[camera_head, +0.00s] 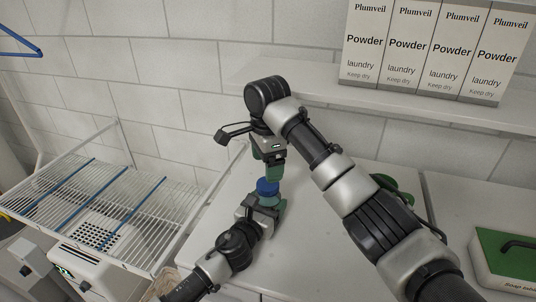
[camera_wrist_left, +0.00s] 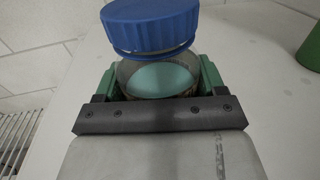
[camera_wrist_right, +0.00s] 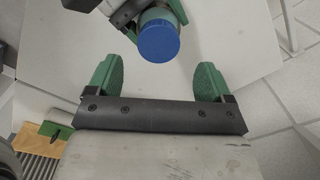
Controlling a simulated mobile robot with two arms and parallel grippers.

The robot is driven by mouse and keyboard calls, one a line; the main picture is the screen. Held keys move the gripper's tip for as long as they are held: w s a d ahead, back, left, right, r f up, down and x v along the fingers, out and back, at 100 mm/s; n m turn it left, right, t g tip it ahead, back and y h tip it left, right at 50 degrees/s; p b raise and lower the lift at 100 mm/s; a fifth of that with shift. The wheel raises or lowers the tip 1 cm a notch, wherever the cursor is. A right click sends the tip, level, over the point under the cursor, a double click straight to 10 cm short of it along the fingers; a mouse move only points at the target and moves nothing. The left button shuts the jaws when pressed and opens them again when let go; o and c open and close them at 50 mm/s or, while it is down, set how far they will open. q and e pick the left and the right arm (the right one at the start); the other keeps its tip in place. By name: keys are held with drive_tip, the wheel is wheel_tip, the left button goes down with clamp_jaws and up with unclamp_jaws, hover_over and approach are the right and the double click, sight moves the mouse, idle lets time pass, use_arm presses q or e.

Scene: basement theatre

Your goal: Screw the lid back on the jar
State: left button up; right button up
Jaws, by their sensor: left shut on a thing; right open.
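The jar (camera_wrist_left: 158,78) is clear with turquoise contents. My left gripper (camera_head: 262,206) is shut around its sides and holds it low over the white top. The blue lid (camera_wrist_left: 152,25) sits over the jar's mouth and looks slightly tilted in the left wrist view; whether its thread is engaged I cannot tell. The lid also shows in the head view (camera_head: 268,186). My right gripper (camera_head: 268,163) points down just above the lid, open and empty. In the right wrist view, the lid (camera_wrist_right: 158,41) lies beyond the open fingers (camera_wrist_right: 158,80), not between them.
A wire drying rack (camera_head: 90,205) with blue rods stands left of the white top (camera_head: 310,235). Several Plumveil powder boxes (camera_head: 408,50) stand on the shelf behind. A green-topped box (camera_head: 505,257) is at far right. A green object (camera_head: 402,196) is partly hidden behind my right arm.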

use_arm(q)
drive_tip(key=shift+f, duration=0.1)
use_arm(e)
drive_tip(key=n, duration=0.5)
drive_tip(key=r+n, duration=0.1)
drive_tip(key=n, duration=0.1)
drive_tip(key=shift+a+n, duration=0.15)
drive_tip(key=shift+n, duration=0.25)
drive_tip(key=n, duration=0.4)
drive_tip(key=shift+r+n, duration=0.1)
drive_tip(key=shift+n, duration=0.2)
drive_tip(key=n, duration=0.4)
drive_tip(key=shift+r+n, duration=0.15)
drive_tip(key=shift+n, duration=0.25)
drive_tip(key=n, duration=0.7)
drive_tip(key=shift+r, duration=0.2)
drive_tip(key=n, duration=0.4)
drive_tip(key=shift+r, duration=0.1)
drive_tip(key=n, duration=0.4)
drive_tip(key=shift+d, duration=0.25)
